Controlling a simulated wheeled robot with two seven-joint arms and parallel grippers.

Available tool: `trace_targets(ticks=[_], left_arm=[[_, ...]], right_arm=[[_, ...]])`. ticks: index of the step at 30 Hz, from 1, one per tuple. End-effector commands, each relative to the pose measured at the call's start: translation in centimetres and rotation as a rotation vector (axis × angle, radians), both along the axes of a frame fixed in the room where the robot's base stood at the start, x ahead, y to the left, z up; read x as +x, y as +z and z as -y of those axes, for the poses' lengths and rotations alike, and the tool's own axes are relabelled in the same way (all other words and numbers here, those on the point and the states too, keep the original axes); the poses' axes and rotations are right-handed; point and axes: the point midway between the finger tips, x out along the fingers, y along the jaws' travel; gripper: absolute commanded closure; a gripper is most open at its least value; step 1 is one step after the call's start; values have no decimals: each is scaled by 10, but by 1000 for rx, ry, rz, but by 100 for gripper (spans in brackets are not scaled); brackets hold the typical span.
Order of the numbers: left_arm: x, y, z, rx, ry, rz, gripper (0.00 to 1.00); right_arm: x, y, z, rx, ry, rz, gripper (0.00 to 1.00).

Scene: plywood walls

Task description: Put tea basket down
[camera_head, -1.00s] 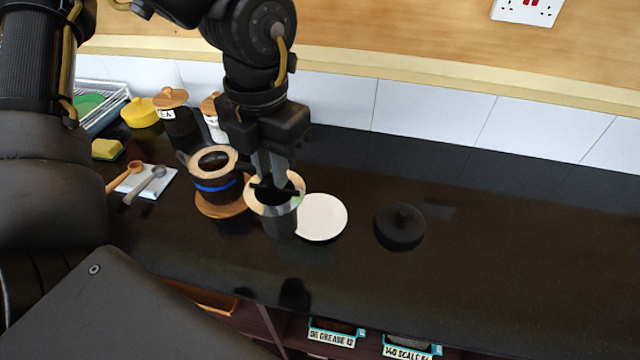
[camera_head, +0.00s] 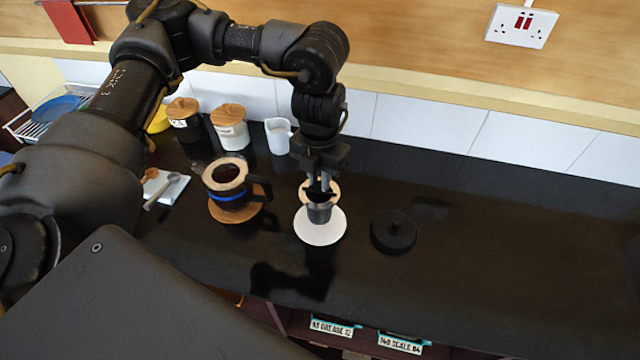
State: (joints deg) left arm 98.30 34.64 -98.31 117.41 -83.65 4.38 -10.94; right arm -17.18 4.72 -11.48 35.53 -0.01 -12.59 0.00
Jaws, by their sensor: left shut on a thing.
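The tea basket (camera_head: 319,213) is a dark cup-shaped strainer with a pale wide rim. My left gripper (camera_head: 320,189) points straight down and is shut on it at the rim. The basket is over the round white saucer (camera_head: 319,236); I cannot tell whether it touches the saucer. The dark teapot (camera_head: 231,190) with a blue band and a pale rim stands to the left on a round wooden mat (camera_head: 246,214). The teapot's top is open. A round black lid (camera_head: 394,231) with a knob lies to the right. My right gripper is not in view.
Behind stand a dark tea jar (camera_head: 188,128), a white jar (camera_head: 230,130) with a wooden lid and a small white jug (camera_head: 279,136). Spoons lie on a white tile (camera_head: 170,190) at left. The black counter (camera_head: 520,250) is free to the right.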

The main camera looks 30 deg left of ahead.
Motion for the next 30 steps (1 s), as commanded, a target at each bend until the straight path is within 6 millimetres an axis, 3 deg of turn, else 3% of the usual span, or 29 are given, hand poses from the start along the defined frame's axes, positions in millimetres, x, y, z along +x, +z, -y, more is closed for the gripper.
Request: trace_targets(ticks=[10,23,24,28,30], left_arm=[[3,-33,0,0,2,-3,100],[4,-41,0,1,1,-1,100],[4,-39,0,1,1,0,77],[4,-39,0,1,1,-1,60],[4,-39,0,1,1,-1,60]], right_arm=[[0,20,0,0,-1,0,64],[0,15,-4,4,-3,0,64],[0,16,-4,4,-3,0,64],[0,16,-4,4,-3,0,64],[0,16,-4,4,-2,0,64]])
